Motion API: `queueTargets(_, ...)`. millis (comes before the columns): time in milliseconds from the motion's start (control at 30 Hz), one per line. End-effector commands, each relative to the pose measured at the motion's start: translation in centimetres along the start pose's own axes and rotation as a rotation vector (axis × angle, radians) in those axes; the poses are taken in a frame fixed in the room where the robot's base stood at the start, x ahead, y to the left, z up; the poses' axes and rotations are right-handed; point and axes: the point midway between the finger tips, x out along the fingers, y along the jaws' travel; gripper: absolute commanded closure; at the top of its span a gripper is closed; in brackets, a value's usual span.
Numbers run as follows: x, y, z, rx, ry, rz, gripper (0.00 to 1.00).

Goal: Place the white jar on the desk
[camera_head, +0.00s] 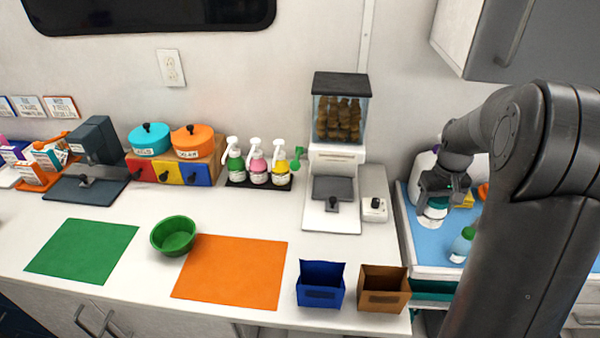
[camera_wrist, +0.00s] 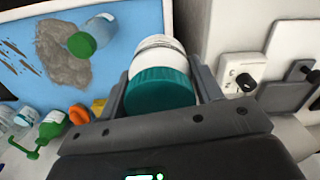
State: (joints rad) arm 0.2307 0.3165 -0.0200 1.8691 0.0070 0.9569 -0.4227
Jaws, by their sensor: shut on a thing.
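The white jar (camera_head: 432,214) with a teal lid is in my gripper (camera_head: 440,190), over the left part of a blue-topped surface at the right. In the wrist view the jar (camera_wrist: 160,50) stands between the two fingers of my gripper (camera_wrist: 162,85), its teal lid facing the camera. The gripper is shut on it. I cannot tell whether the jar's base touches the blue surface. The white desk (camera_head: 135,235) runs along the wall to the left of the gripper.
On the desk are a green mat (camera_head: 82,250), an orange mat (camera_head: 235,270), a green bowl (camera_head: 173,236), a blue box (camera_head: 320,285), a brown box (camera_head: 383,290) and a treat dispenser (camera_head: 338,150). Bare desk shows behind the bowl.

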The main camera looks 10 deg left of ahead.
Motion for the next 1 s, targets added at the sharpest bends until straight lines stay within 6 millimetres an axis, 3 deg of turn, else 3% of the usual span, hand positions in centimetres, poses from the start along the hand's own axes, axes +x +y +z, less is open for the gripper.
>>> queueTargets(100, -3.9, -3.8, -2.8, 0.051, 0.009, 0.002, 0.68)
queueTargets(300, -11.1, -11.1, -6.3, 0.144, 0.008, 0.000, 0.68)
queueTargets(600, -19.4, -23.3, -9.2, 0.104, 0.005, -0.001, 0.68)
queueTargets(800, -20.5, -30.4, -10.4, -0.080, 0.001, 0.000, 0.68)
queueTargets(1000, -19.2, -37.2, -11.3, -0.330, 0.000, 0.000, 0.68)
